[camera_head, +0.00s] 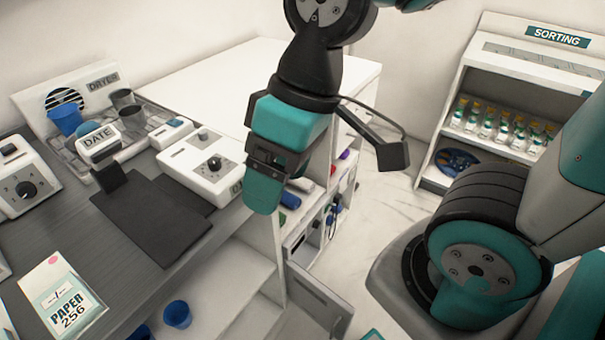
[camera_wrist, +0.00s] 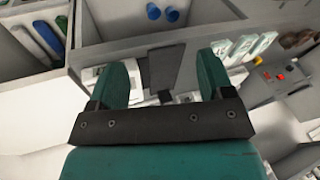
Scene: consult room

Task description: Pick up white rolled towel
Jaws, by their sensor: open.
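My gripper (camera_head: 268,185) hangs in the middle of the head view, beside the right end of the grey counter and in front of a white shelf unit. In the wrist view my gripper (camera_wrist: 163,76) has its two green fingers wide apart, with nothing between them. A pale rolled shape (camera_head: 302,184) shows just right of the fingers in the head view, near a blue roll (camera_head: 290,199); it may be the white rolled towel, but it is partly hidden. In the wrist view, pale, green and blue long shapes lie at the upper left; I cannot tell whether one is the towel.
The grey counter (camera_head: 47,235) carries a dryer, a white device (camera_head: 203,165), a black mat (camera_head: 150,215) and a paper box (camera_head: 62,295). A sorting shelf (camera_head: 540,58) with bottles stands at the right. Marble floor (camera_head: 392,215) lies open between the shelf units.

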